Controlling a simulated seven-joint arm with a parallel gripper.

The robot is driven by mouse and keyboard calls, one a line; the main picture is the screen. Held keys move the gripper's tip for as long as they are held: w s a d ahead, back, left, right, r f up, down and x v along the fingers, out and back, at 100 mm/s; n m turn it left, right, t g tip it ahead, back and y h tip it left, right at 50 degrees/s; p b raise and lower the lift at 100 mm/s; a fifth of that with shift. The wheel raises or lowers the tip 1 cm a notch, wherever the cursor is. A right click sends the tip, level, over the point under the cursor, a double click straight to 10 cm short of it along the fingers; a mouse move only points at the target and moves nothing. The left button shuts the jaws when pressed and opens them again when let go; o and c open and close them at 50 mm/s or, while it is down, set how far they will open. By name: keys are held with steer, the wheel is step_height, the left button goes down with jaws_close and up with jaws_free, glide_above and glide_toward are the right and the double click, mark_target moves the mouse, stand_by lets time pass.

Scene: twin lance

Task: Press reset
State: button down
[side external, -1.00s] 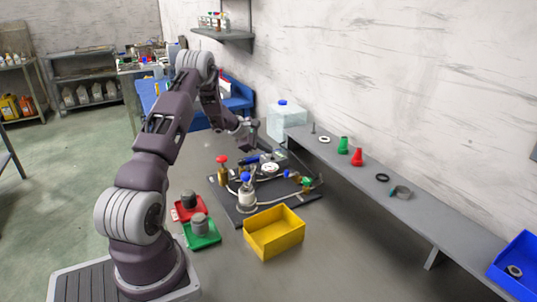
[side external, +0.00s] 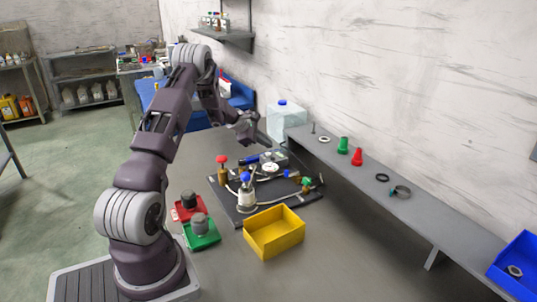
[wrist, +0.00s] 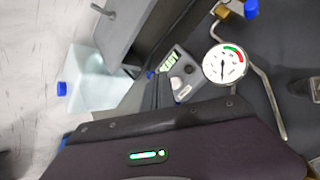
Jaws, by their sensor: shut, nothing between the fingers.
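No label reading reset is legible. In the side view the device (side external: 274,158) is small, at the back of the dark board. My gripper (side external: 258,143) is above and behind the board, apart from the device.
The dark board (side external: 240,212) carries pipes, a red-topped valve (side external: 222,161) and a blue-topped fitting (side external: 246,178). A yellow bin (side external: 274,245), a red tray (side external: 178,213) and a green tray (side external: 204,240) stand in front. A clear jug (side external: 287,122) and a raised shelf (side external: 420,215) border the wall side.

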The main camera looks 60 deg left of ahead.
mark_target(266, 155)
step_height(266, 155, up, 4)
steer(key=shift+r, duration=0.25)
stand_by(0.5)
steer(key=shift+d, duration=0.1)
steer(key=d+r+m+g+h, duration=0.1)
steer(key=d+r+m, duration=0.4)
steer(key=d, duration=0.5)
steer(key=s+d+r+m+h, duration=0.1)
steer(key=d+r+m+h, duration=0.15)
steer(key=d+r, duration=0.55)
steer(key=d+r+m+g+h, duration=0.1)
steer(key=d+r+m, duration=0.35)
steer(key=d, duration=0.65)
steer(key=s+d+r+m+g+y, duration=0.1)
steer(key=s+d+m+g, duration=0.1)
steer(key=s+d+m, duration=1.2)
steer(key=s+d+f+m+y, duration=0.1)
steer(key=s+f+m+y, duration=0.1)
steer(key=s, duration=1.3)
steer(key=shift+f, duration=0.55)
